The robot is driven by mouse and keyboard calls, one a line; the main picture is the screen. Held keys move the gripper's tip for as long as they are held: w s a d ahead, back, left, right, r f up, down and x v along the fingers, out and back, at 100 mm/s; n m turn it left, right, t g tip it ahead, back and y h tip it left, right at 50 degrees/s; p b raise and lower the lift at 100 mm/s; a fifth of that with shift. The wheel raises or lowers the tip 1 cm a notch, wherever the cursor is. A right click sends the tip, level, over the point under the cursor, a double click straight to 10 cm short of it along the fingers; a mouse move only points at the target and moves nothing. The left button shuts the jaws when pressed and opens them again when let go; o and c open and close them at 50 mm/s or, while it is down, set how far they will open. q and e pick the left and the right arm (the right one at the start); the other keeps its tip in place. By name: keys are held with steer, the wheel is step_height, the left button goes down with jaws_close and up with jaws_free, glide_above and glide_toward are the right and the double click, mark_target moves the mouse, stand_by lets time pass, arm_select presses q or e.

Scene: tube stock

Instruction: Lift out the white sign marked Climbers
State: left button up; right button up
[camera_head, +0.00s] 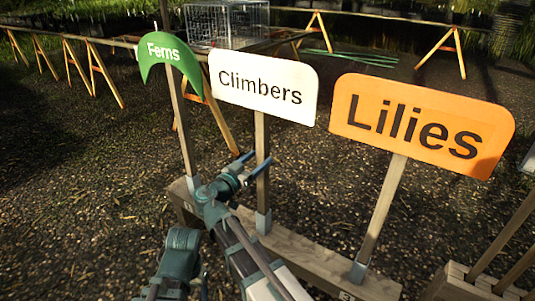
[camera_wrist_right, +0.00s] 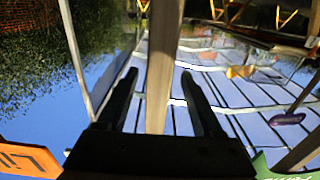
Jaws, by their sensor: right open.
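The white sign marked Climbers (camera_head: 263,87) stands upright on a wooden post (camera_head: 262,190), between the green Ferns sign (camera_head: 170,52) and the orange Lilies sign (camera_head: 420,125). The post's foot sits in a grey socket on a wooden beam (camera_head: 315,255). My right gripper (camera_head: 255,161) is open at the post, below the sign board. In the right wrist view, the post (camera_wrist_right: 163,45) runs between the two spread fingers (camera_wrist_right: 159,74); contact cannot be told. The white board does not show there.
The Ferns and Lilies posts stand close on either side of the Climbers post. Another wooden block with posts (camera_head: 460,285) is at the lower right. A wire cage (camera_head: 227,22) and trestles (camera_head: 92,75) stand behind, across open gravel.

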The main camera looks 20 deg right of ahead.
mark_target(259, 122)
steer(key=shift+w+d, duration=0.35)
steer(key=shift+d, duration=0.1)
jaws_close()
stand_by(0.5)
steer(key=shift+r, duration=0.1)
step_height(259, 122, up, 12)
steer(key=p, duration=1.2)
steer(key=shift+r+p, duration=0.25)
steer(key=shift+p, duration=0.1)
steer(key=shift+f, duration=0.1)
